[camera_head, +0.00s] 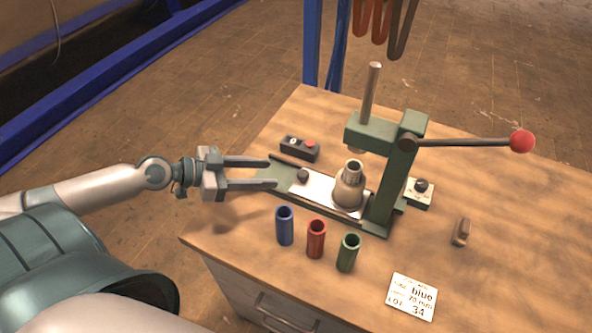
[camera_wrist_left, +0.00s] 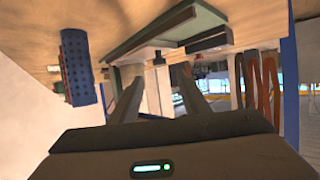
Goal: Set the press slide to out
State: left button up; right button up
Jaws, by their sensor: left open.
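The green press (camera_head: 403,165) stands on the wooden bench. Its slide is a light metal plate (camera_head: 322,188) on the green base, with a dark knob (camera_head: 303,175) at its left end. A metal holder (camera_head: 349,187) sits on the slide, roughly below the ram. My left gripper (camera_head: 272,172) is open and level at the left end of the base, fingers pointing right toward the knob, with a gap between them. In the left wrist view, both fingers (camera_wrist_left: 158,88) reach toward the press base (camera_wrist_left: 165,32); nothing is clearly held. My right gripper is not in view.
Blue (camera_head: 285,225), red (camera_head: 316,238) and green (camera_head: 348,252) tubes stand in front of the press. A button box (camera_head: 299,148) sits behind. The lever's red ball (camera_head: 522,141) sticks out right. A label card (camera_head: 412,296) lies near the front edge.

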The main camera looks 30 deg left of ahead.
aim_at(301, 174)
pick_arm(q)
jog(key=p+x, duration=0.3)
jog(key=x, duration=0.5)
jog(key=shift+w+p, duration=0.1)
jog(key=shift+p, duration=0.25)
jog(key=shift+x, duration=0.8)
jog(key=shift+f, duration=0.1)
jog(key=shift+c, duration=0.5)
grip_shut()
